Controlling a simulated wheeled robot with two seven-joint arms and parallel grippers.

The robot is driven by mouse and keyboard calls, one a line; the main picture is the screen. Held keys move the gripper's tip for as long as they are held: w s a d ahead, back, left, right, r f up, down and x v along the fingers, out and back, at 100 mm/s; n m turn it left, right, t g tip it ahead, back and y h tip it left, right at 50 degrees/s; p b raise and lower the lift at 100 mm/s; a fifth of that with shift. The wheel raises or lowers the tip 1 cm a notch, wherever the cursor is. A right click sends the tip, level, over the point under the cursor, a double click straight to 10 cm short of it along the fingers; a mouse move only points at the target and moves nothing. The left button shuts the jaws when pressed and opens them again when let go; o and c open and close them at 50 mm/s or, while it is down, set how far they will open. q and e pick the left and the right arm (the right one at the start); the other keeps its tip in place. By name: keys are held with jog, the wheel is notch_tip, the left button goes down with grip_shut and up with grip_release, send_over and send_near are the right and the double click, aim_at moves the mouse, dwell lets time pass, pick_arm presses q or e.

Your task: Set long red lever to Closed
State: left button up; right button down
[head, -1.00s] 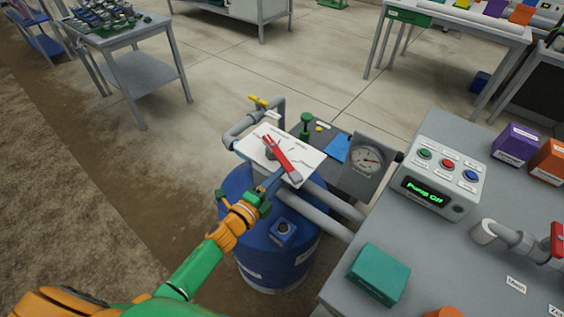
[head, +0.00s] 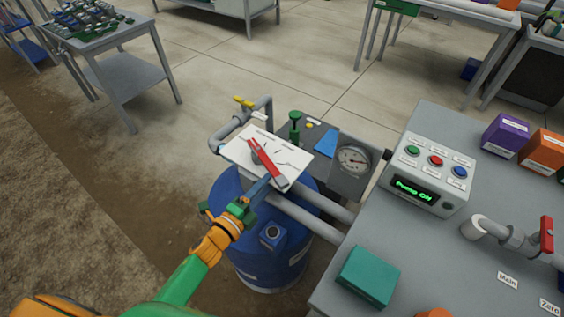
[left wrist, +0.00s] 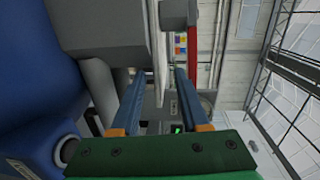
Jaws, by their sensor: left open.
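The long red lever (head: 264,160) lies slanted across a white labelled plate (head: 238,153) above the blue tank, from upper left to lower right. The plate's markings are too small to read. My left gripper (head: 262,187) is open, its blue fingers close to the lever's lower right end. In the left wrist view the two fingers (left wrist: 158,95) stand apart with nothing gripped. The red lever (left wrist: 192,52) shows just past the right finger's tip, and the plate's white edge (left wrist: 160,65) lies between the fingers. Contact cannot be told. My right gripper is out of view.
The blue tank (head: 230,195) and grey pipes (head: 318,212) sit under the plate. A yellow-handled valve (head: 243,102), a green knob (head: 295,125) and a gauge (head: 353,158) are close behind. The grey bench (head: 425,270) with the pump box (head: 425,180) stands right.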

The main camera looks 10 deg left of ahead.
pick_arm(q)
jog(key=shift+f+p+v, duration=0.15)
jog(key=shift+p+v, duration=0.05)
jog(key=shift+v, duration=1.15)
jog(key=shift+f+p+v, duration=0.15)
jog(key=shift+f+v, duration=0.05)
jog(key=shift+v, duration=1.1)
jog(key=shift+a, duration=0.15)
jog(key=v, duration=0.7)
jog(key=shift+s, duration=0.15)
